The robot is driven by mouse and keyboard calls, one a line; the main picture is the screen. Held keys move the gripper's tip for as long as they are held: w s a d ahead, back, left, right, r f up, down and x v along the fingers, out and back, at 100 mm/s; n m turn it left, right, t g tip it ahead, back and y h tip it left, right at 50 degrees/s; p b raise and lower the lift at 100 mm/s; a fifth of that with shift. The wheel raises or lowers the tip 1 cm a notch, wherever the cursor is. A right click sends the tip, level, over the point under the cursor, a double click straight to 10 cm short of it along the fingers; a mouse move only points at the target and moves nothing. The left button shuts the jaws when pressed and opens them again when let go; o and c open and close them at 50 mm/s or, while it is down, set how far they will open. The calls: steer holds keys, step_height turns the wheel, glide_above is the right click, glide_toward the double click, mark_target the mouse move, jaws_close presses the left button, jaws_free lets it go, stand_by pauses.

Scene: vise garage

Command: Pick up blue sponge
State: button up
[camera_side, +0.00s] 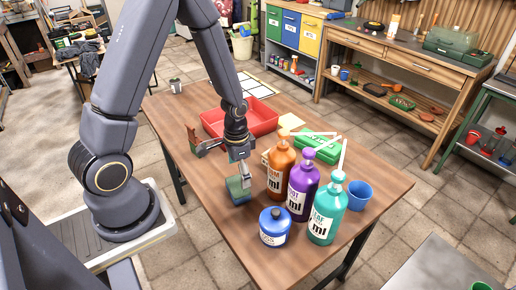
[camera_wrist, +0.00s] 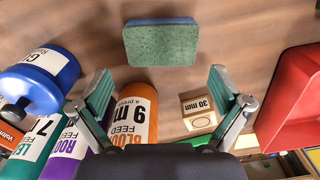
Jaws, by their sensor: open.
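The sponge (camera_wrist: 161,45) is a block with a green face and a blue edge. In the wrist view it lies on the wooden table at top centre, beyond the fingertips and not between them. In the side view the sponge (camera_side: 238,191) is left of the bottles. My gripper (camera_wrist: 161,88) is open and empty, its two fingers wide apart with green pads. In the side view my gripper (camera_side: 242,170) points down over the table, close to the sponge; a finger partly overlaps it there. I cannot tell the exact height gap.
An orange bottle (camera_side: 280,168), a purple bottle (camera_side: 302,187), a teal bottle (camera_side: 327,212) and a short blue bottle (camera_side: 273,227) crowd right of the gripper. A red tray (camera_side: 263,121) lies farther back. The table's front left is clear.

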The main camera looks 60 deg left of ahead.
mark_target(238, 185)
steer(key=f, duration=0.6)
steer(key=shift+s+a+f, duration=0.15)
steer(key=shift+s+f, duration=0.05)
steer(key=shift+s, duration=0.1)
steer(key=shift+c, duration=0.4)
steer(key=shift+c, duration=1.4)
